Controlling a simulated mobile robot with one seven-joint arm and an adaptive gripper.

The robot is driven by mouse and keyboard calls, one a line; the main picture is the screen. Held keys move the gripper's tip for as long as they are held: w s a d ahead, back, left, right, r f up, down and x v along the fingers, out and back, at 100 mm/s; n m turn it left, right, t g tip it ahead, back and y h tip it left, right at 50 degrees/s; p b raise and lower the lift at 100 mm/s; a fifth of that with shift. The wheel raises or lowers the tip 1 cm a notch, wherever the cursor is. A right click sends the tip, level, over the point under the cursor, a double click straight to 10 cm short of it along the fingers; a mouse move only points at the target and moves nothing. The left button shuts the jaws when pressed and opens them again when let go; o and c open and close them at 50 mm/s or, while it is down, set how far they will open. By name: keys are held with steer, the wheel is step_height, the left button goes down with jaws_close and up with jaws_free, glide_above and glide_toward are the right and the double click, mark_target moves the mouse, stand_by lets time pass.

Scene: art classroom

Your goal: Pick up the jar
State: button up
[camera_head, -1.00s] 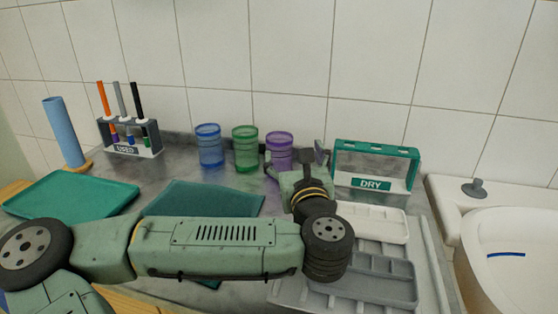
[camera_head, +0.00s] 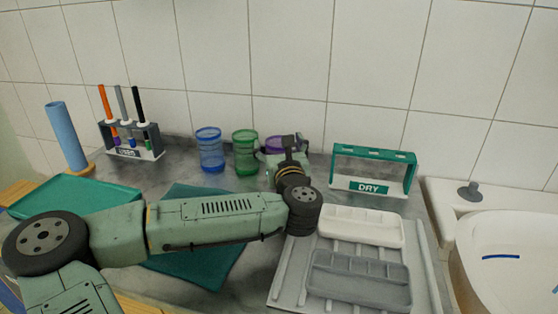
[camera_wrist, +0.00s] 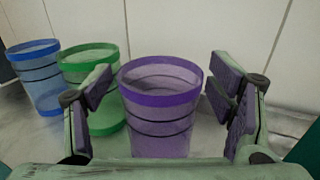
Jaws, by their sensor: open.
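Three see-through jars with coloured rims stand in a row by the wall: a blue jar (camera_head: 210,150), a green jar (camera_head: 245,152) and a purple jar (camera_head: 279,144). In the head view the purple jar is mostly hidden behind my gripper (camera_head: 280,147). In the wrist view the purple jar (camera_wrist: 160,108) stands upright between the two open fingers of my gripper (camera_wrist: 168,100), with gaps on both sides. The green jar (camera_wrist: 88,62) is just left, partly behind the left finger. The blue jar (camera_wrist: 36,75) is further left.
A green DRY rack (camera_head: 375,168) stands right of the jars. White (camera_head: 360,226) and grey (camera_head: 358,282) trays lie in front of it, with a sink (camera_head: 510,250) at far right. Left are a marker holder (camera_head: 132,145), a blue roll (camera_head: 66,135) and a teal tray (camera_head: 75,193).

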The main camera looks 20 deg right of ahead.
steer(key=c, duration=1.3)
steer(key=shift+o, duration=0.2)
